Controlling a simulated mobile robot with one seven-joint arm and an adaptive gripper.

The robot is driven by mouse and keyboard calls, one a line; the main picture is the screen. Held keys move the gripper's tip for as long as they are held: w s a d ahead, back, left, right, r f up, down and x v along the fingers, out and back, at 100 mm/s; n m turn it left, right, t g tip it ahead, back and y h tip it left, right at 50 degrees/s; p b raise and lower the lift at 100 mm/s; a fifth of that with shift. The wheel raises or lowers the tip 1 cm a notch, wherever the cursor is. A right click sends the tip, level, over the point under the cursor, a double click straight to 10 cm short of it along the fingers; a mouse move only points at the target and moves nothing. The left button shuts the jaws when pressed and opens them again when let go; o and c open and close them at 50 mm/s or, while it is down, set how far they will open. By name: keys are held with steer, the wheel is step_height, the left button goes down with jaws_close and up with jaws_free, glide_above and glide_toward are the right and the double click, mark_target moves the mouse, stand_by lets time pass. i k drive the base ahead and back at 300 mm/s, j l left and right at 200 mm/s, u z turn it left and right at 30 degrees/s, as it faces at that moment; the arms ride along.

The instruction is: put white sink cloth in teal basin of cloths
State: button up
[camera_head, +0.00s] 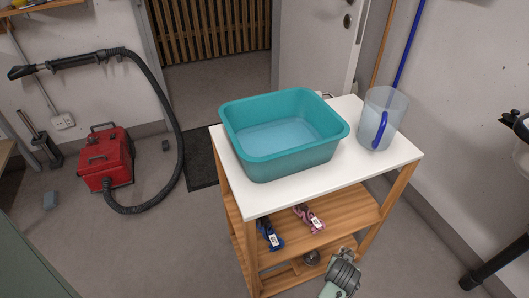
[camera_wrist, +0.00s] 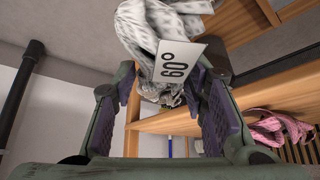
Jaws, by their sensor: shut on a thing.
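The teal basin (camera_head: 285,160) stands upright on the white top of a wooden shelf unit, and its visible inside is empty. My gripper (camera_wrist: 163,88) is shut on the white cloth (camera_wrist: 140,22), a crumpled white cloth with grey markings and a white "60°" tag. The cloth bunches between and beyond the fingers, and its far side is hidden. In the head view, part of my arm (camera_head: 341,275) shows at the bottom, low in front of the shelf unit and below the basin; the fingers and cloth cannot be made out clearly there.
A blue cloth (camera_head: 270,236) and a pink cloth (camera_head: 309,218), both tagged, lie on the wooden shelf below the top (camera_head: 365,170). A red vacuum cleaner (camera_head: 104,158) is on the floor at left.

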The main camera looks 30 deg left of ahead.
mark_target(276, 141)
steer(key=k+j+u, duration=0.1)
steer(key=k+j, duration=0.45)
steer(key=k+j+u, duration=0.3)
steer(key=j, duration=0.2)
steer(key=u, duration=0.15)
